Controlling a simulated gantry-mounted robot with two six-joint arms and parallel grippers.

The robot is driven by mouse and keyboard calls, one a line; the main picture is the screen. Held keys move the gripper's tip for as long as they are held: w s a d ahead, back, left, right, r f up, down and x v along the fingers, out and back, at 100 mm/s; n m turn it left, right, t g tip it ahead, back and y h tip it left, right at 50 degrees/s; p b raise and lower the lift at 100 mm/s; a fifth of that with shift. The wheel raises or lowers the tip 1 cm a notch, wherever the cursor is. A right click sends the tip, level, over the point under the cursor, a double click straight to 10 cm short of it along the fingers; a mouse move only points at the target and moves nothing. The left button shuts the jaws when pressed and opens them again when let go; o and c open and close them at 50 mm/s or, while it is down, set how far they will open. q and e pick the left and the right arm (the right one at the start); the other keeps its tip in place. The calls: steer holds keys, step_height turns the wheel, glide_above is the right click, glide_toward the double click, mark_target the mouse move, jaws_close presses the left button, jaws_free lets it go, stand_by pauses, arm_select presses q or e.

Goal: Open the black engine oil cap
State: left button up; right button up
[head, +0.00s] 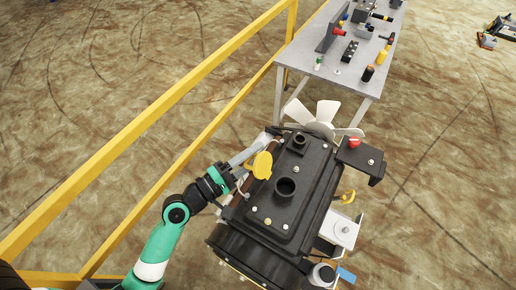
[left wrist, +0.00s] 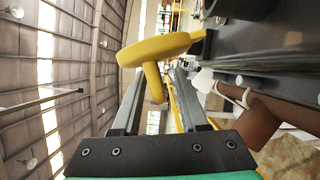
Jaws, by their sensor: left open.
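The engine (head: 310,200) has a black top cover. A round black fitting (head: 286,188) with a dark centre stands on the cover; I cannot tell if it is the oil cap or an open neck. A smaller black round fitting (head: 299,142) is further up the cover. My left gripper (head: 252,152) is open at the engine's left side. A yellow disc-shaped piece (head: 262,165) is at its fingers. In the left wrist view this yellow piece (left wrist: 155,48) has a stem reaching down between the two fingers. The right gripper is in neither view.
A white fan (head: 322,113) is at the engine's far end. A red cap (head: 353,142) and a yellow loop handle (head: 348,197) are on its right. A grey table (head: 340,75) with tools stands behind. A yellow rail (head: 150,115) runs along the left.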

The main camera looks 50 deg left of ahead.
arm_select(q)
steer(key=shift+w, duration=0.5)
jaws_close()
steer(key=shift+f, duration=0.2)
stand_by(0.9)
